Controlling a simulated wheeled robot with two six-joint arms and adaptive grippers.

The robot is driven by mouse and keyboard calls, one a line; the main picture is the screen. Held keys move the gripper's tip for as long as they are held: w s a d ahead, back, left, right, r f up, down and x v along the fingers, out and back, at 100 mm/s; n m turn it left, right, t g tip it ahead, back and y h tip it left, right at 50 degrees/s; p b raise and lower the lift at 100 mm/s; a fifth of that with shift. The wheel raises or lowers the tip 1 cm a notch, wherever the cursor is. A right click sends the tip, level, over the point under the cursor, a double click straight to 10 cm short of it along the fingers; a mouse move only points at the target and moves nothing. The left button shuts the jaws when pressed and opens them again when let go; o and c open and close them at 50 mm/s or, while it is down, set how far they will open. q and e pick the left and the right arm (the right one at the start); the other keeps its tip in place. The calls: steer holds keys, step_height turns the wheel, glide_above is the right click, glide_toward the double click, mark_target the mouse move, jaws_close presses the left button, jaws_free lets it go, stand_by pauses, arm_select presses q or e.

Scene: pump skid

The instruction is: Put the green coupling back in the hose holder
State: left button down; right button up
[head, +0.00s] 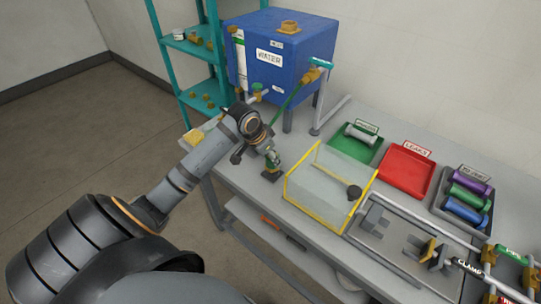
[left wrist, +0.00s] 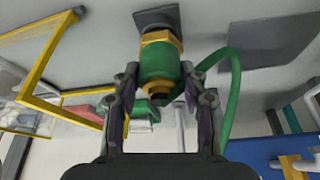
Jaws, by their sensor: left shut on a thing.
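My left gripper (head: 268,151) is shut on the green coupling (head: 272,160), above the bench's left part. In the left wrist view, the coupling (left wrist: 160,62) is a green cylinder with brass ends between the two fingers (left wrist: 162,92). A green hose (left wrist: 235,95) loops beside it. The hose holder (head: 271,175) is a small dark block on the bench. In the left wrist view, the holder's dark square base (left wrist: 155,17) lies just beyond the coupling's brass end. I cannot tell whether coupling and holder touch. My right gripper is not in view.
A clear box with yellow edges (head: 318,205) stands close to the right of the holder. The blue water tank (head: 262,75) stands behind. Green (head: 362,148) and red (head: 410,173) trays lie further right. Pipes and a clamp crowd the bench's right end.

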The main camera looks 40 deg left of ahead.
arm_select(q)
steer(key=shift+f, duration=0.65)
steer(key=c, duration=0.6)
jaws_free()
steer(key=shift+c, duration=0.2)
steer(key=v, duration=1.2)
